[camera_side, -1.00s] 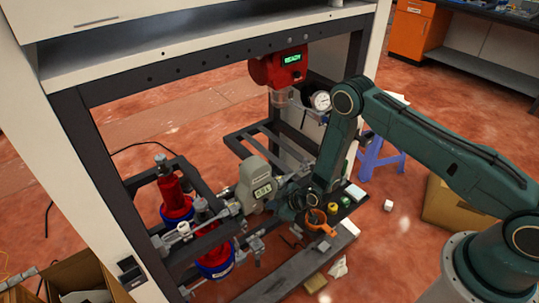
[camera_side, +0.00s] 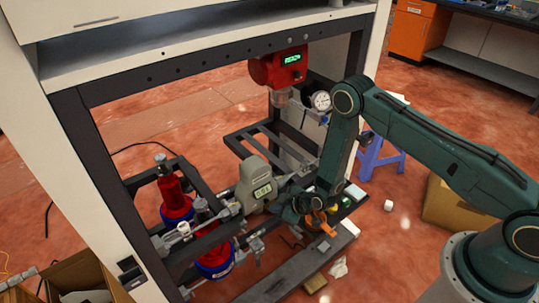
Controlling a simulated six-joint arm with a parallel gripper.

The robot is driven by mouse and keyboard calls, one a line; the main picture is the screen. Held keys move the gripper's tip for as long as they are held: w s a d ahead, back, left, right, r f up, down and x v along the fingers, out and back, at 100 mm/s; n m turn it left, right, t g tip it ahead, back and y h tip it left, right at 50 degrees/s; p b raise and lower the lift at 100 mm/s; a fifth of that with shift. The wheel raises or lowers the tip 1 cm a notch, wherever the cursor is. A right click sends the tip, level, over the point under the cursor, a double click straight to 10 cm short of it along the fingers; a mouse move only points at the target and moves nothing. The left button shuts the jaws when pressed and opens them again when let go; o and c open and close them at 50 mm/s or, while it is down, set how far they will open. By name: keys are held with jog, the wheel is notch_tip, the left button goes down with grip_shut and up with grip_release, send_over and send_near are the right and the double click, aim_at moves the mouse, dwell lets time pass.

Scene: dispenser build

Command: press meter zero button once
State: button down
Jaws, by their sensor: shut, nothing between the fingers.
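The meter (camera_side: 253,184) is a grey-beige housing with a small lit display on its front, mounted on the pipework in the middle of the frame. The digits are too small to read surely. I cannot make out the zero button. My gripper (camera_side: 278,208) is shut and empty, low and just right of the meter, near the lower right of its face. The fingertips are small and dark against the pipes, so I cannot tell whether they touch the meter.
A red unit (camera_side: 279,68) with a lit green display hangs from the frame above, with a round gauge (camera_side: 321,100) below it. Red-and-blue canisters (camera_side: 174,194) stand left of the meter. An orange part (camera_side: 325,228) lies partly hidden under my wrist. A cardboard box (camera_side: 457,208) is at right.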

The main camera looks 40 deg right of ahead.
jog(key=shift+s, duration=0.15)
jog(key=s, duration=0.4)
jog(key=shift+s, duration=0.4)
dwell(0.4)
dwell(0.5)
jog(key=w+r, duration=0.4)
jog(key=r, duration=1.1)
jog(key=s+d+r+m+g, duration=0.1)
jog(key=s+r, duration=0.1)
jog(key=r, duration=0.7)
jog(key=s+d+r+m+g, duration=0.1)
jog(key=s+r, duration=0.2)
jog(key=r, duration=0.5)
jog(key=s+d+r+m+h, duration=0.2)
jog(key=s+d+r, duration=0.2)
jog(key=s+r, duration=0.8)
jog(key=s+d+r+m, duration=0.1)
jog(key=s+r, duration=0.1)
jog(key=s, duration=0.6)
jog(key=s+d+r+m+g+h, duration=0.1)
jog(key=s+m, duration=0.1)
jog(key=s, duration=0.5)
jog(key=shift+s+d+r+m, duration=0.25)
jog(key=shift+s+r+m, duration=0.05)
jog(key=shift+s+r, duration=0.05)
